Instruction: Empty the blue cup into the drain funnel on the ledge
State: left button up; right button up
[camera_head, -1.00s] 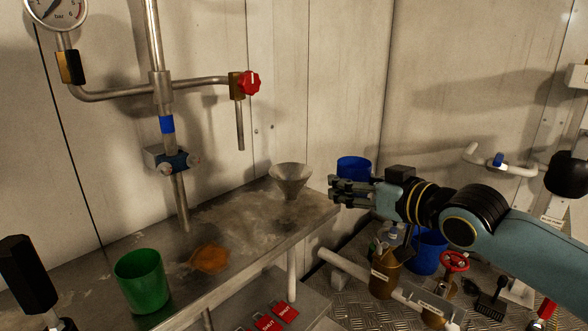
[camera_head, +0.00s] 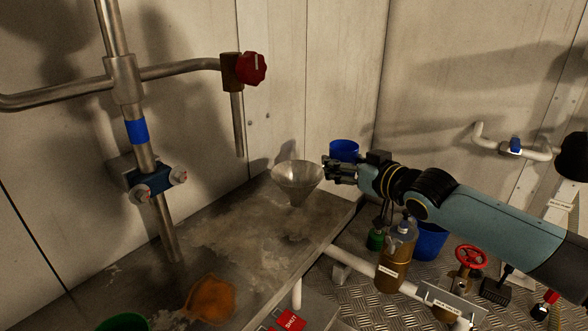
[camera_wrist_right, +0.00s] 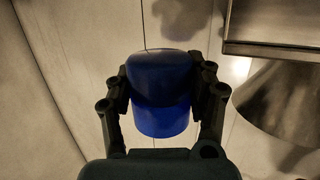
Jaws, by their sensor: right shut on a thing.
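The blue cup (camera_head: 343,150) is held up by my right gripper (camera_head: 338,171), which is shut on it. In the head view its rim faces up and it looks about upright; its contents do not show. In the right wrist view the cup (camera_wrist_right: 160,95) sits between the two fingers. The grey metal drain funnel (camera_head: 297,178) stands on the ledge (camera_head: 255,235), just left of the gripper and slightly lower than the cup. The cup is beside the funnel, not over it. The funnel also shows at the right of the wrist view (camera_wrist_right: 285,108). My left gripper is out of view.
A pipe with a red-knobbed valve (camera_head: 252,69) and downspout rises behind the ledge, left of the funnel. A blue bucket (camera_head: 431,241) and a red handwheel (camera_head: 471,257) are below right.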

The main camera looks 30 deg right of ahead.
jog(key=shift+r, duration=0.1)
jog(key=shift+a, duration=0.15)
jog(key=shift+a+r+n+h+p, duration=0.15)
jog(key=shift+a+n+h+p, duration=0.2)
jog(key=shift+n, duration=0.25)
jog(key=shift+a, duration=0.1)
jog(key=r, duration=0.2)
jog(key=r+n+p, duration=0.1)
jog(key=r, duration=0.1)
jog(key=a+r+n+p, duration=0.1)
jog(key=r, duration=0.1)
jog(key=shift+s+a+t+h, duration=0.1)
jog(key=shift+s+t+h, duration=0.05)
jog(key=shift+t+h, duration=0.15)
jog(key=shift+a, duration=0.15)
pick_arm(q)
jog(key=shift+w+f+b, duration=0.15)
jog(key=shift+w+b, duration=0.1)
jog(key=shift+b, duration=1.25)
pick_arm(e)
jog(key=shift+s+a+r+n+t+h, duration=0.2)
jog(key=shift+a+r+n, duration=0.3)
jog(key=shift+n, duration=0.65)
jog(key=shift+w+a+r+n+t+h, duration=0.1)
jog(key=shift+a+r+n+t, duration=0.2)
jog(key=shift+a+n, duration=0.6)
